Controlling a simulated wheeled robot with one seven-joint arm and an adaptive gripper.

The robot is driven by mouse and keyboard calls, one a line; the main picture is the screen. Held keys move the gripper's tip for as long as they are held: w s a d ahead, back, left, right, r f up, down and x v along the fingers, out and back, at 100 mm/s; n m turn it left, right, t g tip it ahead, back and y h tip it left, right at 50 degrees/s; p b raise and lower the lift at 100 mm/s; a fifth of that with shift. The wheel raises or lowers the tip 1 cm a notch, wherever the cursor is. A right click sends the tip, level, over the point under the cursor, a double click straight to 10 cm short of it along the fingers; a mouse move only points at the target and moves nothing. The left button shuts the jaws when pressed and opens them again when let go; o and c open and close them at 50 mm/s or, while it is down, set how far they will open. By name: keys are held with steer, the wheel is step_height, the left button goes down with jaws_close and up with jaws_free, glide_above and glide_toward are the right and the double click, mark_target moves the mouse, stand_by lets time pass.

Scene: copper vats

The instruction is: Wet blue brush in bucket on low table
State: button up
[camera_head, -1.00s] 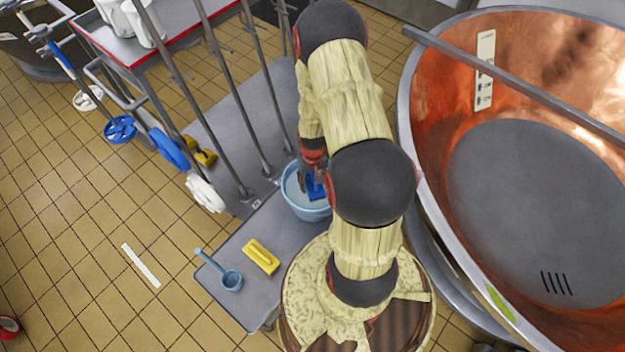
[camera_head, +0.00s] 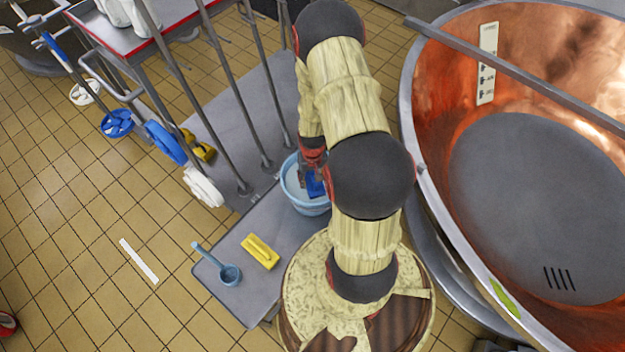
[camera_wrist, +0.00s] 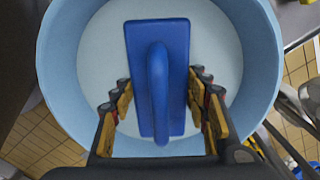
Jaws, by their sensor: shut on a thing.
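The blue brush (camera_wrist: 178,45) is in my gripper (camera_wrist: 163,108), whose fingers stand on both sides of its handle. In the wrist view the brush is over the light-blue bucket (camera_wrist: 58,70), inside its rim outline, with pale liquid behind it. The head view shows the bucket (camera_head: 304,206) on the low grey table (camera_head: 222,300), beside my arm. The brush (camera_head: 315,185) shows there at the bucket's opening, partly hidden by my arm. I cannot tell whether the brush touches the liquid.
A yellow brush (camera_head: 260,251) and a blue ladle (camera_head: 229,273) lie on the low table left of the bucket. A copper vat (camera_head: 418,130) stands close on the right. Metal posts and a rack with hanging tools (camera_head: 165,143) stand at upper left.

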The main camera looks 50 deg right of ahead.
step_height(320, 180, up, 12)
steer(key=p, duration=0.9)
stand_by(1.1)
